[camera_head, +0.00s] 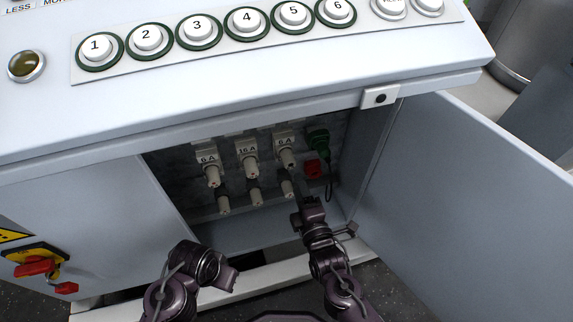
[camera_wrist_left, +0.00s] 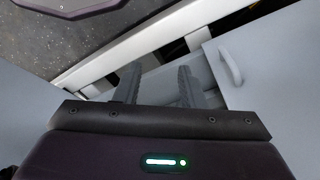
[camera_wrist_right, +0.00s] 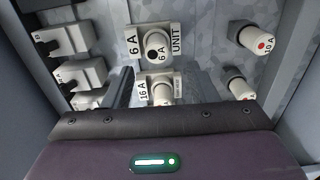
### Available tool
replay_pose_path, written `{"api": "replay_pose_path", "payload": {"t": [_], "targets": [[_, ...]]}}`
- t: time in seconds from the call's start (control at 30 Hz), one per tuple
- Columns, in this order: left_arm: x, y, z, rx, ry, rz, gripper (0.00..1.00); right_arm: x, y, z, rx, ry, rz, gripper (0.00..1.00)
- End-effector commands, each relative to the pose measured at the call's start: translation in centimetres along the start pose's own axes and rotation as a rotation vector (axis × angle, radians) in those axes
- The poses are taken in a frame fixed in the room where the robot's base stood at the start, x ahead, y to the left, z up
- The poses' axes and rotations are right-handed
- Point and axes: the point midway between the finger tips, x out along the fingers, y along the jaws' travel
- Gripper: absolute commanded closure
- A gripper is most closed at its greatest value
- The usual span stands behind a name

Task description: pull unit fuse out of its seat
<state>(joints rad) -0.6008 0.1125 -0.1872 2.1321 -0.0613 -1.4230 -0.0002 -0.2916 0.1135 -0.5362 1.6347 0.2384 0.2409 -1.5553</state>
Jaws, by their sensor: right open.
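The unit fuse (camera_wrist_right: 157,47), a pale cap marked 6 A on a plate labelled UNIT, sits in its seat. In the head view the unit fuse (camera_head: 286,157) is the rightmost of the upper row in the open cabinet. My right gripper (camera_head: 303,192) is open, just below and in front of it. In the right wrist view the fuse shows beyond the fingers, with nothing visibly held; contact is not apparent. My left gripper (camera_head: 236,280) is low outside the cabinet; its fingers (camera_wrist_left: 158,84) stand apart and empty.
A 16 A fuse (camera_head: 250,168) and another 6 A fuse (camera_head: 212,176) are to the left. Red-dotted 10 A fuses (camera_wrist_right: 255,40) form the lower row. An open door (camera_head: 470,190) bounds the right side.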

Motion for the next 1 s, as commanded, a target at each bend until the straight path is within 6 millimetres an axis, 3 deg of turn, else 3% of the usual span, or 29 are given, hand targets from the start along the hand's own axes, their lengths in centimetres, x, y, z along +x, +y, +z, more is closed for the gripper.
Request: {"api": "replay_pose_path", "payload": {"t": [0.47, 0.67, 0.83, 1.0], "targets": [[-0.3, 0.2, -0.2, 0.005, 0.013, 0.002, 0.64, 0.6, 0.3, -0.1, -0.011, 0.000, 0.013, 0.47], [-0.8, 1.2, -0.7, 0.033, 0.074, 0.016, 0.64, 2.8, 0.1, -0.1, -0.011, 0.001, 0.014, 0.47], [0.3, 2.8, -2.0, 0.069, 0.187, 0.043, 0.64, 5.3, 0.1, -0.1, -0.009, 0.000, 0.015, 0.47], [0.0, 3.1, -2.4, 0.075, 0.211, 0.049, 0.64, 7.4, 0.5, -0.1, -0.013, 0.001, 0.012, 0.47]]}}
